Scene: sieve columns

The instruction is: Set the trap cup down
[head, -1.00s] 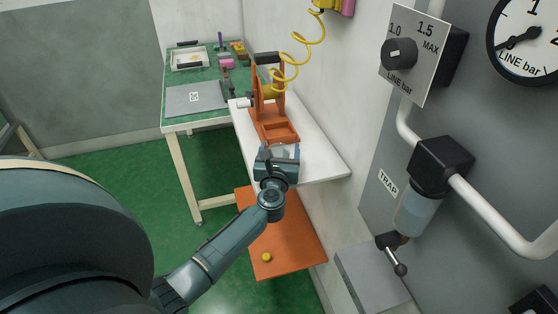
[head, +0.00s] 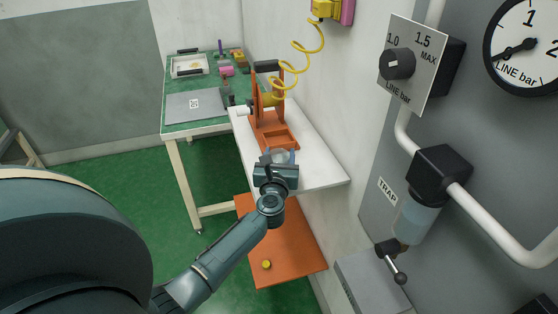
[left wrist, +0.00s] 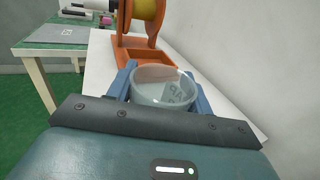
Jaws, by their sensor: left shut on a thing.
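My left gripper (head: 281,157) is shut on the trap cup (left wrist: 163,85), a clear round cup with lettering on its wall. The blue fingers clasp the cup from both sides in the left wrist view. The cup looks roughly upright, with its open rim up. In the head view the cup (head: 280,155) shows just beyond the gripper, over the white shelf (head: 318,170). I cannot tell whether its base touches the shelf, as the gripper body hides it. My right gripper is not in view.
An orange stand (head: 266,120) with an open tray and yellow coiled hose is just beyond the cup. White shelf is bare to the right. A lower orange shelf (head: 290,245) has a yellow knob (head: 266,264). A green-topped bench (head: 215,120) stands behind; a wall panel (head: 480,130) is right.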

